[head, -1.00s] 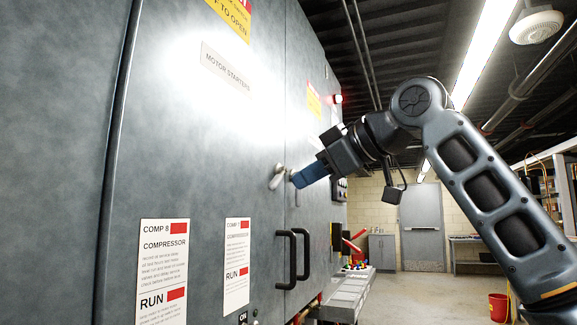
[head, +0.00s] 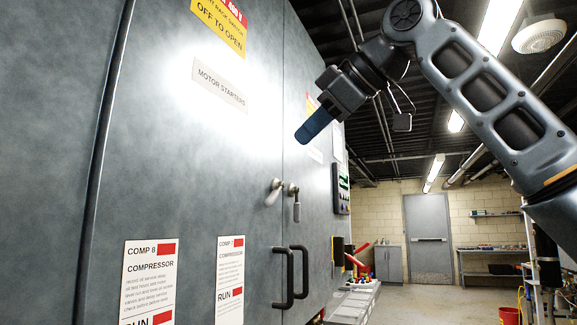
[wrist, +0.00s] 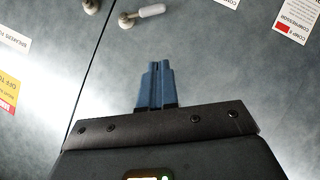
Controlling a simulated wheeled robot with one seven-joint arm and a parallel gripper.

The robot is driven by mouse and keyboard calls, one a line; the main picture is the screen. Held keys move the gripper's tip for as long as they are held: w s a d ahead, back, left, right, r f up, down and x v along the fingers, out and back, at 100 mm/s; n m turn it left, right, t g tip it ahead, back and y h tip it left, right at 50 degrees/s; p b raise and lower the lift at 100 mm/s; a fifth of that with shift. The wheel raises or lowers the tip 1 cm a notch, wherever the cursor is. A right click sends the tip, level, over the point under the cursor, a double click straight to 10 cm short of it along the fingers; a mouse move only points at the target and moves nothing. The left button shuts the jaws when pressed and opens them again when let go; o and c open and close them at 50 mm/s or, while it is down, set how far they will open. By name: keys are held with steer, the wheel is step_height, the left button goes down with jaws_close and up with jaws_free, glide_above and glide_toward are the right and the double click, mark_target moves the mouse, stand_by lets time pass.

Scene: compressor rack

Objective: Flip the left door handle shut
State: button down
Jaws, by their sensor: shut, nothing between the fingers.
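The left door handle (head: 273,192) is a pale lever on the left grey cabinet door, beside the door seam. It slants down and to the left from its pivot. The right door handle (head: 296,204) hangs straight down on the other side of the seam. My gripper (head: 303,136), with blue fingers, is shut and empty, above both handles and apart from them. In the wrist view, the fingers (wrist: 155,70) point toward the door. The left handle (wrist: 145,12) shows near the top edge there, and the right handle (wrist: 91,6) is partly cut off.
Black pull handles (head: 290,278) stick out from the doors below the levers. A control panel (head: 341,188) and red levers (head: 357,255) are farther along the cabinet. A red bucket (head: 509,315) stands on the floor at right. The aisle floor (head: 430,293) is open.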

mark_target(275, 194)
steer(key=p+x, duration=0.1)
steer(key=x, duration=0.3)
steer(key=d+p+x, duration=0.1)
steer(key=x, duration=0.2)
steer(key=f+p+x, duration=0.1)
steer(key=x, duration=0.3)
steer(key=shift+w+f, duration=0.3)
steer(key=shift+w, duration=0.2)
steer(key=shift+w+a+f, duration=0.1)
steer(key=shift+w+f, duration=0.15)
steer(key=shift+f, duration=0.25)
